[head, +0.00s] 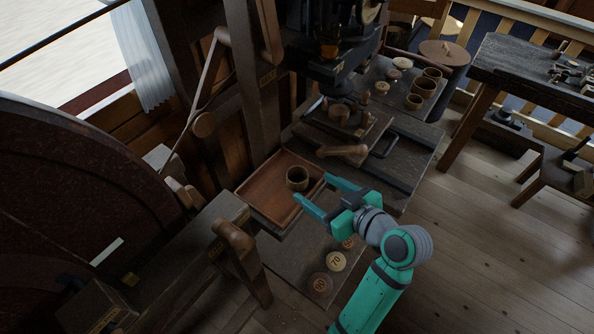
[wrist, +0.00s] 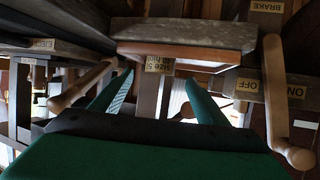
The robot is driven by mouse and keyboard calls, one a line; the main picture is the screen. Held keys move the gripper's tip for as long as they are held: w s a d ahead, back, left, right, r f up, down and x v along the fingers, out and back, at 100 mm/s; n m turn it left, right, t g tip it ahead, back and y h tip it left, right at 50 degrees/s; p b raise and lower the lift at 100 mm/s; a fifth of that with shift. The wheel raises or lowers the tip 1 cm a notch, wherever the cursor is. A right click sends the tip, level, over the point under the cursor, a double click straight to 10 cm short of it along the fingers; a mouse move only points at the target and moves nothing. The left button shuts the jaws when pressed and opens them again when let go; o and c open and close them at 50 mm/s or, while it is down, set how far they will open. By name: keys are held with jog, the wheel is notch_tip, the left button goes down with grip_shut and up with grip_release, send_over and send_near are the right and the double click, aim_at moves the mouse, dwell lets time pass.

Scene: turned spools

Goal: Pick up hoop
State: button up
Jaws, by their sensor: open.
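A short brown ring, which looks like the hoop (head: 297,173), sits upright in a shallow reddish-brown wooden tray (head: 262,208). My teal gripper (head: 311,187) is open and empty at the tray's right corner, in the head view. Its fingers point left toward the hoop, and the hoop appears just beyond the gap between the tips. I cannot tell their height against the tray rim. In the wrist view my open fingers (wrist: 158,78) point toward a grey slab edge with a reddish-brown board (wrist: 205,53), and a label hangs below it. The hoop cannot be made out there.
Several similar brown rings (head: 415,101) stand on a dark plate at the back. A wooden handle (head: 343,151) lies behind the tray. A lever (head: 236,243) stands front left. In the wrist view, wooden levers flank my fingers, one near the OFF and ON labels (wrist: 278,95).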

aim_at(291, 173)
jog(key=x, duration=0.9)
jog(key=shift+a+r, duration=0.1)
jog(key=c, duration=1.1)
